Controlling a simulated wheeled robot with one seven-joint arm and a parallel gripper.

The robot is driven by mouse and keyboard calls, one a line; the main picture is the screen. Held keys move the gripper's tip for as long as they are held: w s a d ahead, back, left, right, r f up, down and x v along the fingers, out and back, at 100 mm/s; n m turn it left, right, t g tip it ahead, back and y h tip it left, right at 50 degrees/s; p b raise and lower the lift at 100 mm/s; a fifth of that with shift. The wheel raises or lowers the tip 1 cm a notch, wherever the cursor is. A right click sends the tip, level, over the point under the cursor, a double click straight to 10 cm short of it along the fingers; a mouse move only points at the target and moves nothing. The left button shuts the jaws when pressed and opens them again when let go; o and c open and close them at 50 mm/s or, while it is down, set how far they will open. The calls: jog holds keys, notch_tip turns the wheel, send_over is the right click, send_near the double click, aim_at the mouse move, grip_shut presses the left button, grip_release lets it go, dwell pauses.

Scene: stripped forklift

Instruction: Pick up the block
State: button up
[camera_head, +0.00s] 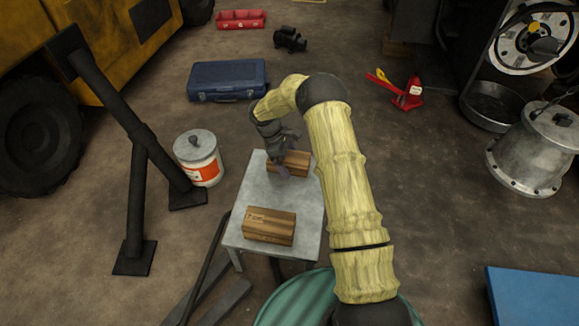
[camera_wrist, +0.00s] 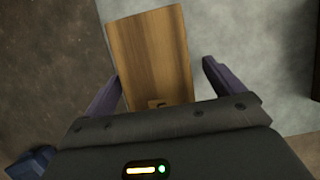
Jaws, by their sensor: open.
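Two wooden blocks lie on a small grey table (camera_head: 268,200). The far block (camera_head: 298,160) is at the table's back edge, and the near block (camera_head: 270,226) lies towards its front. My gripper (camera_head: 285,170) is over the far block and hides its left part. In the wrist view the far block (camera_wrist: 152,60) lies between the two dark purple fingers of my gripper (camera_wrist: 158,80). The fingers are spread, with a gap on the right; the left finger is close to the block's edge. I cannot tell whether it touches.
A white and orange bucket (camera_head: 198,158) and a black stand (camera_head: 138,150) are left of the table. A blue toolbox (camera_head: 228,80) lies behind it, and a green drum (camera_head: 290,300) is in front.

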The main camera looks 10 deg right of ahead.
aim_at(289, 157)
jog(key=shift+d, duration=0.1)
dwell(0.4)
jog(key=shift+w, duration=0.1)
jog(key=c, duration=1.3)
jog(key=shift+o, duration=0.2)
jog(key=shift+r, duration=0.15)
notch_tip(289, 157, up, 10)
jog(key=p, duration=0.6)
